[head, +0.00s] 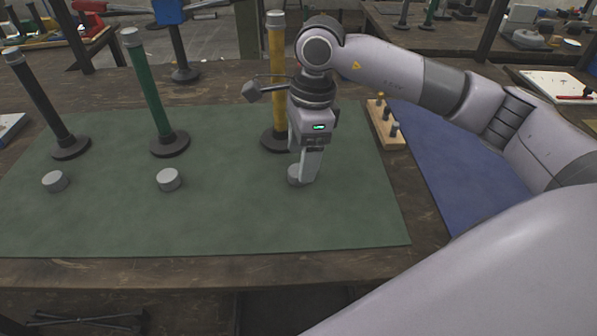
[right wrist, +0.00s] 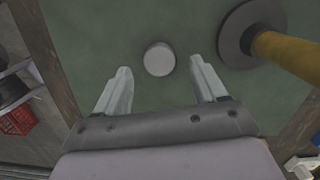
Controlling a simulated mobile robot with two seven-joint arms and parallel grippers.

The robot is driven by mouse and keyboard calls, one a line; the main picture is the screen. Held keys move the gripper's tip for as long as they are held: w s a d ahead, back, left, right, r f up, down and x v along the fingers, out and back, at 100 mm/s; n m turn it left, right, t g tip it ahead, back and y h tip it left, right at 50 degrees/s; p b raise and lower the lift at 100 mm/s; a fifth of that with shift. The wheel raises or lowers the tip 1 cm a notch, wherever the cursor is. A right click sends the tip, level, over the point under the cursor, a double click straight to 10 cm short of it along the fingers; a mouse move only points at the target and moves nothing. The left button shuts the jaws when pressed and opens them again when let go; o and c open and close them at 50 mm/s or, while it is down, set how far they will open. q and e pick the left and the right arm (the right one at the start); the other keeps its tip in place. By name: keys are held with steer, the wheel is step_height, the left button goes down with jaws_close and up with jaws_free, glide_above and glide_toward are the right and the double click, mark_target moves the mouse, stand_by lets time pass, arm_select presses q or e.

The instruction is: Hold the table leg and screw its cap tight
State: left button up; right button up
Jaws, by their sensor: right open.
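Three table legs stand upright on round dark bases on the green mat: a black one (head: 38,92), a green one (head: 148,88) and a yellow one (head: 277,65). Each has a grey top end. Three short grey caps sit on the mat, one in front of each leg: left cap (head: 55,181), middle cap (head: 169,180) and right cap (head: 295,176). My right gripper (head: 307,181) points down over the right cap and partly hides it. In the right wrist view the jaws are open and this cap (right wrist: 159,59) lies ahead, between the finger lines. My left gripper is out of view.
The green mat (head: 230,225) is clear at the front. A wooden block with several pegs (head: 385,124) stands right of the mat, by a blue mat (head: 450,160). A blue-topped post (head: 178,45) stands behind the legs.

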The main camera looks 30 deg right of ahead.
steer(key=shift+a+f, duration=0.15)
steer(key=shift+f, duration=0.65)
steer(key=shift+a+f, duration=0.1)
steer(key=shift+f, duration=0.65)
steer(key=c, duration=1.1)
steer(key=shift+r, duration=0.1)
step_height(320, 180, up, 20)
steer(key=shift+f+p, duration=0.1)
steer(key=shift+p, duration=0.75)
